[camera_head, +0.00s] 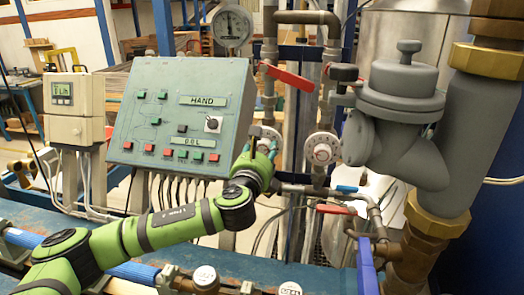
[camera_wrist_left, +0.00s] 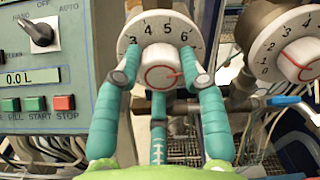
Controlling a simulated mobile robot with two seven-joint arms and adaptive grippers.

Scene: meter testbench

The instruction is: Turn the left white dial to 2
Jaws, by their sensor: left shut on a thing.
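The left white dial (camera_wrist_left: 162,33) faces my left wrist camera, with the numbers 3, 4, 5 and 6 showing along its upper rim. Its raised centre hub (camera_wrist_left: 160,78) has a red line pointing right. My left gripper (camera_wrist_left: 161,72) has its teal fingers around the dial, one on each side and one below, and is shut on it. In the head view my left gripper (camera_head: 262,152) covers part of the left dial (camera_head: 269,138). The right white dial (camera_head: 322,149) stands apart, to the right; it also shows in the wrist view (camera_wrist_left: 300,50). My right gripper is out of view.
A green control box (camera_head: 170,90) with buttons and a switch stands left of the dials. Red-handled (camera_head: 290,75) and blue-handled (camera_wrist_left: 283,100) valves and pipes are close by. A large grey meter (camera_head: 400,100) fills the right side.

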